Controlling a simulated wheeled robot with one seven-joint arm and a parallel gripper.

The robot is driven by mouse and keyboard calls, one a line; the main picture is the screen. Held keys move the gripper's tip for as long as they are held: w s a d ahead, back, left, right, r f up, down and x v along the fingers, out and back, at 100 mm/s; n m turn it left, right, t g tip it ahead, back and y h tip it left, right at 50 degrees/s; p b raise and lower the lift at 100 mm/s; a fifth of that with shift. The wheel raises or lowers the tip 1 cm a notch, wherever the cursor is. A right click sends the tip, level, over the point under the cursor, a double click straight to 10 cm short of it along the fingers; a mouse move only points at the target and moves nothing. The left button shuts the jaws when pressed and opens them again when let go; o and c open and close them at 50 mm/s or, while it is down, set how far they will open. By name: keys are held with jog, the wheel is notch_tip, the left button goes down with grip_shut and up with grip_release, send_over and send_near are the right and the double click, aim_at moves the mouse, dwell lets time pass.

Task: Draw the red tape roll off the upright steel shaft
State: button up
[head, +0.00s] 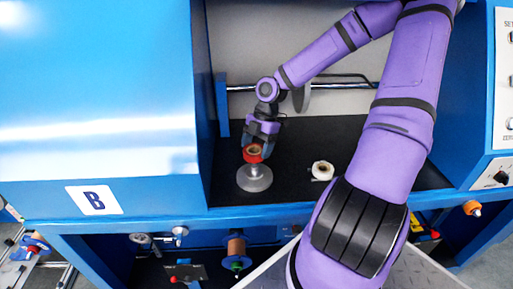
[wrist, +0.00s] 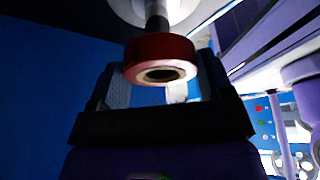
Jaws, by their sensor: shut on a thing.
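The red tape roll (head: 253,158) is in the middle of the head view, above the round grey foot (head: 255,181) of the upright steel shaft. My gripper (head: 255,145) comes down from above and is shut on the roll. In the wrist view the red roll (wrist: 160,58) sits between the two fingers, its hollow core facing the camera. The steel shaft (wrist: 157,24) shows beyond the roll, leading to the pale round foot (wrist: 152,8). I cannot tell how far the shaft reaches into the core.
A white roll (head: 322,170) stands on the black shelf (head: 300,190) to the right. A horizontal bar with a grey disc (head: 301,97) runs behind. The blue cabinet (head: 100,100) marked B closes the left side, and a control panel (head: 501,100) the right.

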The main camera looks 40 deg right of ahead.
jog(key=shift+r, duration=0.15)
jog(key=shift+r, duration=0.5)
jog(key=shift+w+r, duration=0.25)
jog(key=shift+r, duration=0.05)
